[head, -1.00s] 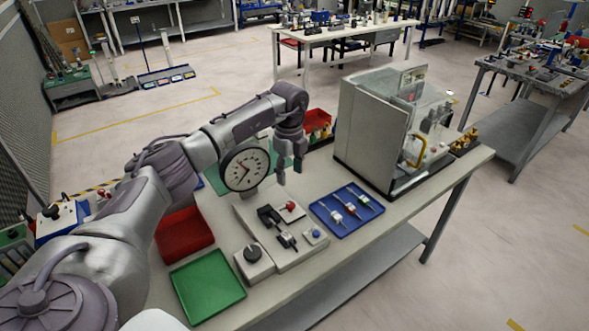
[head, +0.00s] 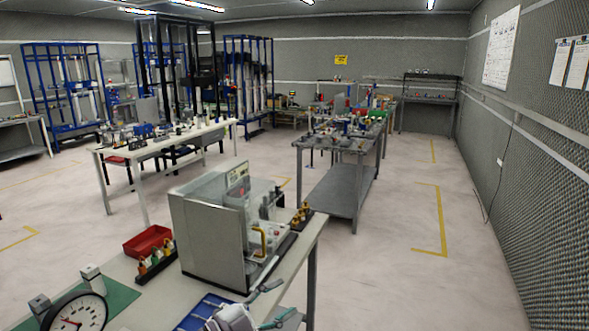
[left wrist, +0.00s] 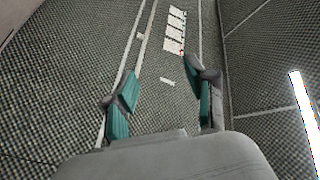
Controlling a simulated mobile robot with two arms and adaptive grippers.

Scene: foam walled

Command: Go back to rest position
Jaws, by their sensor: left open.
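My left gripper (head: 274,303) is at the bottom edge of the head view, in front of the near workbench's right part. Its fingers are spread, with teal pads and nothing between them. In the left wrist view the same open gripper (left wrist: 162,88) has only a patterned wall with white sheets beyond it. Most of my left arm is out of the head view. My right gripper is not in view.
A boxy machine with a clear cover (head: 213,235) stands on the near workbench (head: 150,310). Beside it are a red bin (head: 148,241), a dial gauge (head: 78,314) and a blue tray (head: 200,313). Open floor (head: 390,270) lies to the right.

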